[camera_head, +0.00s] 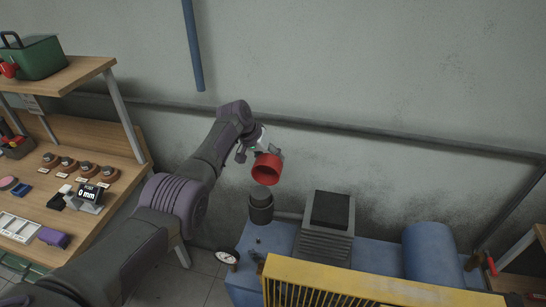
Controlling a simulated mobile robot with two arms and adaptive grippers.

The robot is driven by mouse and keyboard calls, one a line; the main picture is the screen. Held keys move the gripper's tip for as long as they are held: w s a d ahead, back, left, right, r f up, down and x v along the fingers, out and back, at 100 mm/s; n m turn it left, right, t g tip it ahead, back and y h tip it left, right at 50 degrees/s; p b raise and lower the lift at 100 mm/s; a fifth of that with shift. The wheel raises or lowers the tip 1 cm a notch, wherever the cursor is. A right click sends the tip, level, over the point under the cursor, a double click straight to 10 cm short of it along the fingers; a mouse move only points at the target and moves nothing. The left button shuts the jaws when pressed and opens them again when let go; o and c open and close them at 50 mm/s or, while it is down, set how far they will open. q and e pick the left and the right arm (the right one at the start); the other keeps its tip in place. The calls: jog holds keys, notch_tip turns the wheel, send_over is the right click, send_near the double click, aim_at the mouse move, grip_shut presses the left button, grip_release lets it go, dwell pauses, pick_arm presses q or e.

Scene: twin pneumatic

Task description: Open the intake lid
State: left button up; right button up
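My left gripper (260,150) is at the end of the arm coming in from the left. It appears shut on a red round lid (267,169), hollow and open on the side facing the camera. The lid is tilted and held in the air, apart from the dark cylindrical intake (261,209) below it. The intake stands upright on the blue machine (268,237). The fingertips are partly hidden behind the lid. My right gripper is not in view.
A grey ribbed block (325,232) with a black top stands right of the intake. A yellow guard (350,285) is in front, and a gauge (227,256) is at the left. A wooden bench (90,140) with small items is at the far left. A blue pipe (193,45) hangs above.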

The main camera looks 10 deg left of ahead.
pick_arm(q)
jog(key=a+r+p, duration=0.2)
jog(key=r+p, duration=0.2)
jog(key=r, duration=0.3)
jog(key=a+r+p, duration=0.3)
jog(key=r+p, duration=0.2)
jog(key=r, duration=0.2)
jog(key=shift+w+a+p, duration=0.25)
jog(key=shift+a+p, duration=0.05)
dwell(0.6)
dwell(0.4)
jog(key=v, duration=1.2)
